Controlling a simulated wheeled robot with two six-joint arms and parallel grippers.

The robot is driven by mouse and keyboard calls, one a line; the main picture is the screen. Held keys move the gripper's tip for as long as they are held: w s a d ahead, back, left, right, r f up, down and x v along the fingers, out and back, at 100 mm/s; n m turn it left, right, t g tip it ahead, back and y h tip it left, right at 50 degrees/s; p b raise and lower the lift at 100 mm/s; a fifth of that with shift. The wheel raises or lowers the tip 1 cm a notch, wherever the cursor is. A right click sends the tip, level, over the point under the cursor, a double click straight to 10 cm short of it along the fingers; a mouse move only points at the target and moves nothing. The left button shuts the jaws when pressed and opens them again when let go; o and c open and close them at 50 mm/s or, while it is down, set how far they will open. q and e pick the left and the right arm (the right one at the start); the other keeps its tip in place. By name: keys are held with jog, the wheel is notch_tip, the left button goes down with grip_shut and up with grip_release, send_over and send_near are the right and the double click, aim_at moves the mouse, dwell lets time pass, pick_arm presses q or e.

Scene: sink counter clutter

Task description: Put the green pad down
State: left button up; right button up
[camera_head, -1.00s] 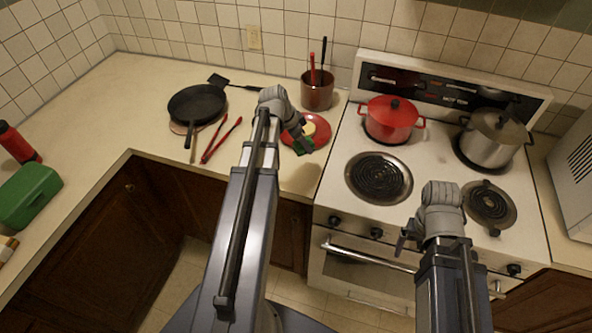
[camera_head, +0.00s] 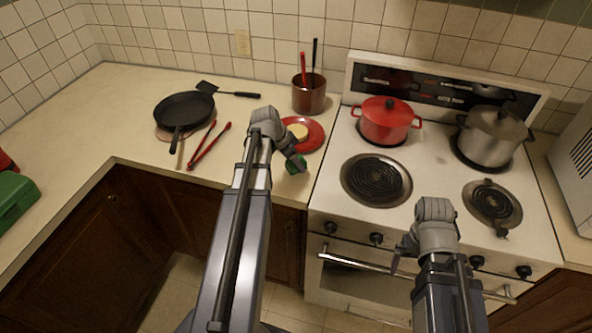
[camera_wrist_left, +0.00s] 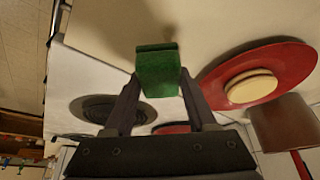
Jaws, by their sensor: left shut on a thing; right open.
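The green pad (camera_wrist_left: 158,70) is held between the two fingers of my left gripper (camera_wrist_left: 160,100) in the left wrist view. In the head view the green pad (camera_head: 295,164) shows at the tip of my left gripper (camera_head: 287,160), over the counter's front part, near the red plate (camera_head: 313,143). The wrist view shows the red plate (camera_wrist_left: 300,65) to the right of the pad, apart from it. I cannot tell the pad's exact height above the counter. My right gripper (camera_head: 404,252) is open and empty in front of the stove.
A yellowish round item (camera_head: 298,131) sits on the red plate. A brown utensil pot (camera_head: 309,96) stands behind it. Red tongs (camera_head: 206,147) and a black pan (camera_head: 184,110) lie to the left. The stove (camera_head: 425,185) borders the counter on the right. Bare counter (camera_head: 85,125) lies at left.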

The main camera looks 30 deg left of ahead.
pick_arm(q)
jog(key=shift+f+b, duration=0.65)
jog(key=shift+f, duration=0.5)
pick_arm(e)
jog(key=shift+f, duration=1.15)
pick_arm(q)
jog(key=shift+f, duration=0.1)
pick_arm(e)
jog(key=shift+f, duration=0.1)
pick_arm(q)
jog(key=shift+f, duration=0.15)
jog(key=o, duration=1.2)
jog(key=shift+p+v, duration=0.55)
jog(key=shift+v, duration=0.3)
jog(key=p+v, duration=0.9)
jog(key=v, duration=0.1)
jog(key=shift+r+p, duration=0.35)
jog(key=shift+p, duration=0.05)
pick_arm(e)
notch_tip(320, 180, up, 11)
